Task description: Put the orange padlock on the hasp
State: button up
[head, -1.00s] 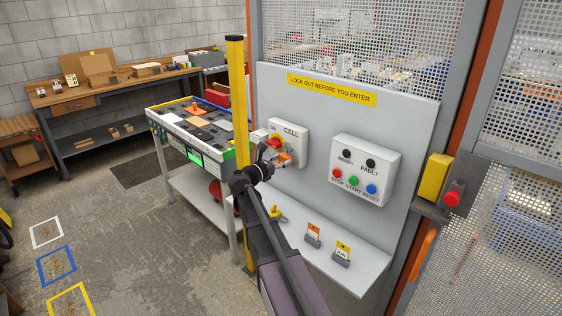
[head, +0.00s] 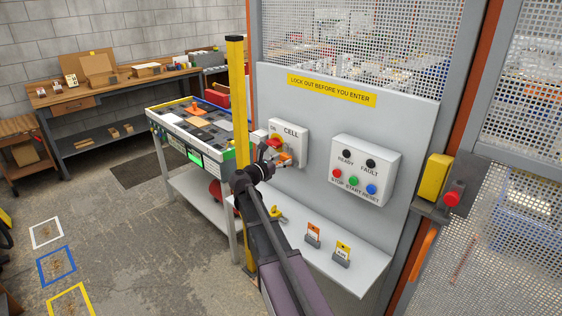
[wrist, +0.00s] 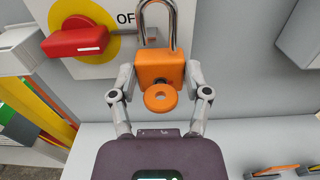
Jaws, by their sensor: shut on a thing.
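My gripper (wrist: 161,80) is shut on the orange padlock (wrist: 158,66), one finger on each side of its body. The padlock is upright, its metal shackle (wrist: 174,25) pointing up and an orange ring (wrist: 160,97) on its near face. In the head view, my gripper (head: 277,154) and the padlock (head: 286,158) are just below the red handle (head: 276,140).
A button box (head: 365,168) is to the right on the grey panel (head: 310,125). Below, a shelf (head: 360,272) bears a yellow object (head: 277,213) and two tags, orange (head: 313,230) and yellow (head: 343,248). A yellow post (head: 236,90) stands left of the panel.

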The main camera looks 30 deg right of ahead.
jog(key=shift+x, duration=0.95)
dwell(0.3)
jog(key=o, duration=1.2)
jog(key=v, duration=1.2)
